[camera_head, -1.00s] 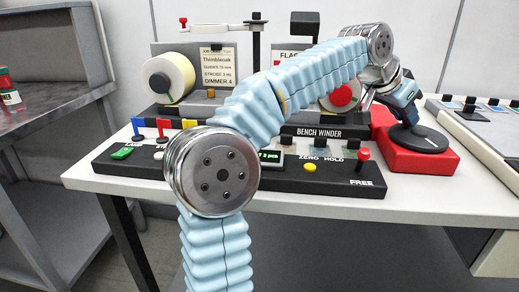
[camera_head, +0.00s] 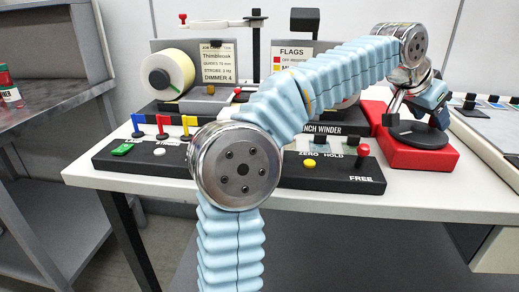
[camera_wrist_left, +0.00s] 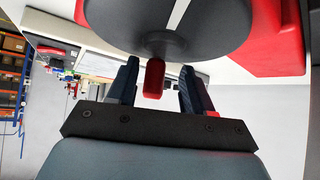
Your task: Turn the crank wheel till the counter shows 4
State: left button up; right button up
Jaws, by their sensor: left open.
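The crank wheel (camera_head: 420,137) is a dark disc on a red base (camera_head: 408,158) at the right of the table. It fills the top of the left wrist view (camera_wrist_left: 195,25). Its red handle (camera_wrist_left: 154,78) stands between the two fingers of my left gripper (camera_wrist_left: 157,82), which is open around it; I cannot tell whether they touch. In the head view my left gripper (camera_head: 437,112) is over the wheel, at its right side. The counter on the black bench winder (camera_head: 340,178) is hidden behind my left arm, so its number cannot be read. My right gripper is not in view.
My left arm crosses in front of the winder. A label roll (camera_head: 165,77), small coloured flags (camera_head: 163,125) and a yellow button (camera_head: 309,163) sit on or by the machine. A red-topped lever (camera_head: 363,152) stands near the wheel. A panel (camera_head: 492,120) lies right.

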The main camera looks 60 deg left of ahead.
pick_arm(q)
jog(key=shift+w+r+v, duration=0.15)
jog(key=shift+v, duration=1.25)
jog(key=shift+w+r+v, duration=0.15)
jog(key=shift+v, duration=1.3)
jog(key=shift+w+r+v, duration=0.15)
jog(key=shift+v, duration=1.25)
jog(key=shift+d, duration=0.1)
